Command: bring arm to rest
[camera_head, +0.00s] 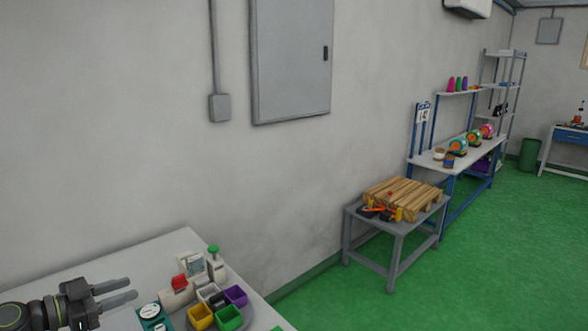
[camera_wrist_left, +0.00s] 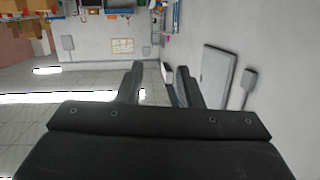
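My left gripper (camera_head: 118,291) comes in from the left edge, above the near white table (camera_head: 155,262). Its two fingers are apart with nothing between them. The left wrist view also shows the left gripper (camera_wrist_left: 158,85) open and empty, with the wall and room beyond it. My right gripper is not in either view.
Small coloured bins, a yellow one (camera_head: 200,316), a green one (camera_head: 229,318) and a purple one (camera_head: 236,296), stand on the near table right of the gripper. A grey table (camera_head: 392,228) with a wooden pallet (camera_head: 402,194) stands farther off. Green floor is clear at right.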

